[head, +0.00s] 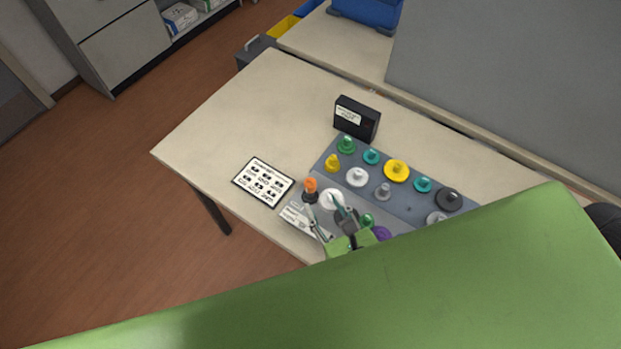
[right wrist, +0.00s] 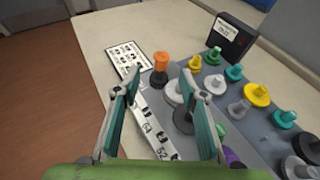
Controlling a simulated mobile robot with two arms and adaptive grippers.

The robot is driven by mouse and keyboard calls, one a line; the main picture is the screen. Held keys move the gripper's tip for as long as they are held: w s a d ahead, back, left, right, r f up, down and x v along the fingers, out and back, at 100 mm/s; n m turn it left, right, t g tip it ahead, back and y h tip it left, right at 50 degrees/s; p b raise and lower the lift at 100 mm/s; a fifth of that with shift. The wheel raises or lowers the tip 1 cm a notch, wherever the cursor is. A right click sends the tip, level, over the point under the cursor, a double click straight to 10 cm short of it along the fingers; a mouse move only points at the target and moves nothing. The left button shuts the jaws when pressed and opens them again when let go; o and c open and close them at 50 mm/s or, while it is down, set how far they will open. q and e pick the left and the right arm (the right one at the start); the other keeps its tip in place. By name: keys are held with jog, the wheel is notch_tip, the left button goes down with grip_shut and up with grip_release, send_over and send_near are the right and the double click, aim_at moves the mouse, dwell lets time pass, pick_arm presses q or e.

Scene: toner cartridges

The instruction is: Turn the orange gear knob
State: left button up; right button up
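The orange gear knob (head: 310,185) stands upright on a dark round base at the left end of the grey board (head: 409,209). In the right wrist view the orange knob (right wrist: 161,62) shows just beyond the fingertips, between their lines. My right gripper (head: 322,204) is over the near-left part of the board, its fingers spread and empty. In the right wrist view the gripper (right wrist: 160,80) has a wide gap between its two fingers, with no contact on the knob visible. My left gripper is not in view.
Several green, teal, yellow, white, grey and purple knobs crowd the board, including a white one (head: 357,177). A black labelled box (head: 357,119) stands behind. A printed card (head: 263,181) lies left on the table (head: 230,120), whose left part is clear. A white strip (right wrist: 152,125) lies below the gripper.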

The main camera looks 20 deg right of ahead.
aim_at(311, 185)
jog(key=p+x, duration=0.2)
jog(key=x, duration=0.7)
jog(key=shift+w+d, duration=0.1)
jog(key=shift+w+f, duration=0.4)
jog(key=shift+w, duration=0.2)
jog(key=shift+s, duration=0.1)
grip_shut()
